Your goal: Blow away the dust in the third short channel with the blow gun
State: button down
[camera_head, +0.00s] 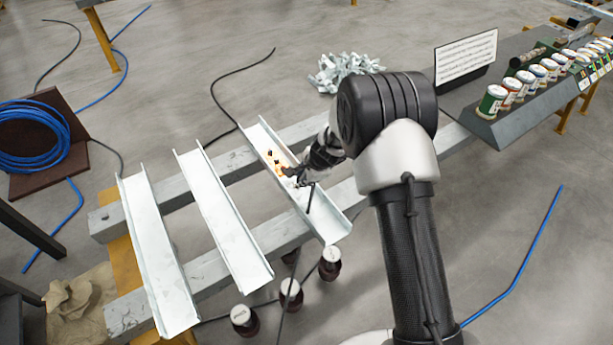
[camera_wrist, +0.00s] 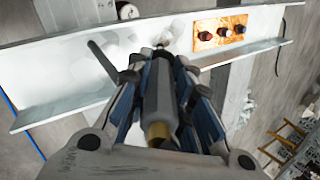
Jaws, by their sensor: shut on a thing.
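Three short pale metal channels lie across two grey beams in the head view: left channel (camera_head: 152,245), middle channel (camera_head: 222,215) and right channel (camera_head: 325,222). My gripper (camera_head: 303,177) is over the right channel. In the wrist view my gripper (camera_wrist: 160,75) is shut on the blow gun (camera_wrist: 158,95), a grey cylinder with a brass end. A dark thin rod shows beside it. The channel (camera_wrist: 60,95) passes beneath, with pale cloudy dust patches (camera_wrist: 115,50) left of the gripper. An orange patch with dark pieces (camera_wrist: 220,33) lies in it, right of the gripper.
Grey beams (camera_head: 185,190) support the channels. Dark jars with pale lids (camera_head: 330,262) stand below the right channel's near end. A blue hose coil (camera_head: 30,135) lies at left. A dark bench with several cans (camera_head: 535,75) is at right. A dark cable runs across the floor.

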jog(key=shift+w+a+f+p, duration=0.1)
jog(key=shift+w+a+p, duration=0.25)
jog(key=shift+w+p, duration=0.3)
jog(key=shift+s, duration=0.1)
notch_tip(320, 180, up, 9)
jog(key=p, duration=0.8)
dwell(0.4)
jog(key=shift+a, duration=0.1)
